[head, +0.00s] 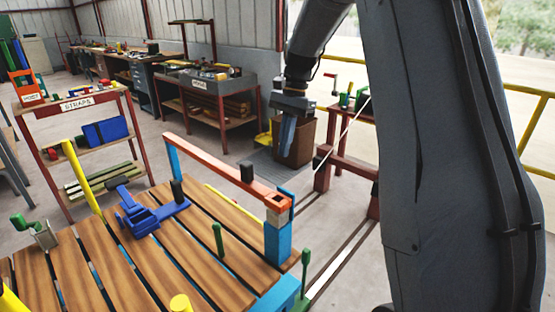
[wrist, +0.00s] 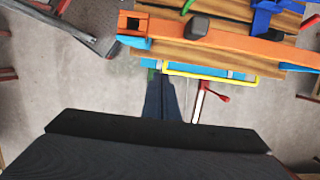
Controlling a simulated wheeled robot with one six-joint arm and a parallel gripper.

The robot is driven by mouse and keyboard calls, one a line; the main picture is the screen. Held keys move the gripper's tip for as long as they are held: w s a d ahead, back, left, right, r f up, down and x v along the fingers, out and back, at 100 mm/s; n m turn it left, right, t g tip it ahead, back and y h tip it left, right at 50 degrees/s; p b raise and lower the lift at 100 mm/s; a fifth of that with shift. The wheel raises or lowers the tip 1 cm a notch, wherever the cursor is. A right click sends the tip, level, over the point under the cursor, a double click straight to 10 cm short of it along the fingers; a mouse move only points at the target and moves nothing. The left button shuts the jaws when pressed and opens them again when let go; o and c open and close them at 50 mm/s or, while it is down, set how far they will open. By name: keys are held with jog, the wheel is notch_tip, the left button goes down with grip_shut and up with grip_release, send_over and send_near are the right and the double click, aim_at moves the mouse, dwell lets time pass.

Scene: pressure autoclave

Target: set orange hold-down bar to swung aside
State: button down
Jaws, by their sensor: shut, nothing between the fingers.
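The orange hold-down bar (head: 215,165) spans above the wooden slatted table between two blue posts. A black knob (head: 247,173) stands on it near its right end, which sits at the near blue post (head: 278,242). In the wrist view the bar (wrist: 245,42) runs across the top, with its black knob (wrist: 197,27) left of centre. My gripper (head: 287,145) is in the air behind and to the right of the bar in the head view, fingers pointing down, shut and empty. In the wrist view its fingers (wrist: 163,98) appear below the bar, apart from it.
The slatted table (head: 125,255) carries a blue clamp (head: 150,210), a green peg (head: 218,240) and yellow rods. A brown bin (head: 297,140) stands on the floor behind my gripper. A shelf (head: 75,102) and benches stand at the back.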

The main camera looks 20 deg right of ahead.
jog(key=s+a+f+p, duration=0.3)
jog(key=a+f, duration=0.2)
jog(key=f, duration=0.3)
jog(key=shift+a+f, duration=0.2)
jog(key=shift+f, duration=0.1)
jog(key=shift+s, duration=0.1)
